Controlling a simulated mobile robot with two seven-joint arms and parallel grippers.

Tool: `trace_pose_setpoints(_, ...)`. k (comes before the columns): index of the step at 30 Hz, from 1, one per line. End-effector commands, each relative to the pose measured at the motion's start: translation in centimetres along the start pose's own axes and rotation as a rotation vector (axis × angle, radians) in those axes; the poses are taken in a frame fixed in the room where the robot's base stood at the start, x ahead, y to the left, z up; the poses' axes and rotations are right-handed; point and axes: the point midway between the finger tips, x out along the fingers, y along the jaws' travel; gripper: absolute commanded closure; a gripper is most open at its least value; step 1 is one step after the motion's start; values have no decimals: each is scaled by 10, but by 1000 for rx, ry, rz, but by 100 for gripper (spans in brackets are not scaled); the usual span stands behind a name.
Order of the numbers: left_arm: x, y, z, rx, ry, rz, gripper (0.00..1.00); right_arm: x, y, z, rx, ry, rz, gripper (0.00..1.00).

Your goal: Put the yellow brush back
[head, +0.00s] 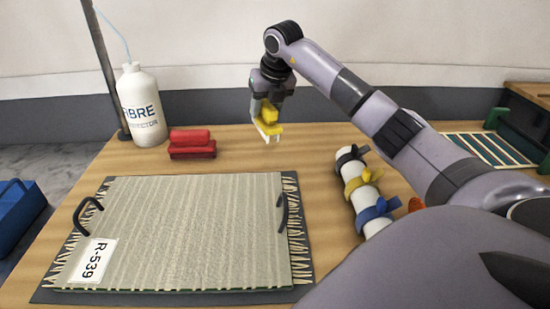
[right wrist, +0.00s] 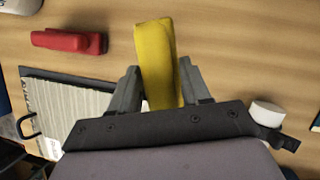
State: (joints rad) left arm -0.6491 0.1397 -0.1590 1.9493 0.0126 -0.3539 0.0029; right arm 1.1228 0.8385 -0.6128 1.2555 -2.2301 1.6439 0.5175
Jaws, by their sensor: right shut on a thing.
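The yellow brush (head: 268,117) has a yellow handle and pale bristles that point down. My right gripper (head: 270,100) is shut on it and holds it over the back middle of the wooden table. In the right wrist view the yellow brush (right wrist: 157,60) stands between the two fingers of the right gripper (right wrist: 157,88). A red brush (head: 192,145) lies at the back of the table, left of the yellow one. I cannot tell whether the yellow bristles touch the table. My left gripper is not in view.
A white bottle (head: 142,105) stands at the back left. A grey rug on a board with black handles (head: 180,230) fills the front left. A white roll with coloured straps (head: 362,190) lies right of it. Bare table (head: 315,145) surrounds the brush.

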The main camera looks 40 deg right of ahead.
Motion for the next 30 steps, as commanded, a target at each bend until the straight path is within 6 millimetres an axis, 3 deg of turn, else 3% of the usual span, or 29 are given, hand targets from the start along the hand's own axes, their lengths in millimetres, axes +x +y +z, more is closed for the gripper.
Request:
trace_pose_setpoints(3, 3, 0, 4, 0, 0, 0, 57, -6, -18, 13, -57, 0, -17, 81)
trace_pose_setpoints(8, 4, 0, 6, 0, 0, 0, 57, -4, -28, 16, -99, 5, -28, 81)
trace_pose_setpoints(15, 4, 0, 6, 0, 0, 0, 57, 34, -32, 0, -103, 7, -29, 81)
trace_pose_setpoints(30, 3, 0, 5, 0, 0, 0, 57, 82, -35, -20, -102, 4, -27, 81)
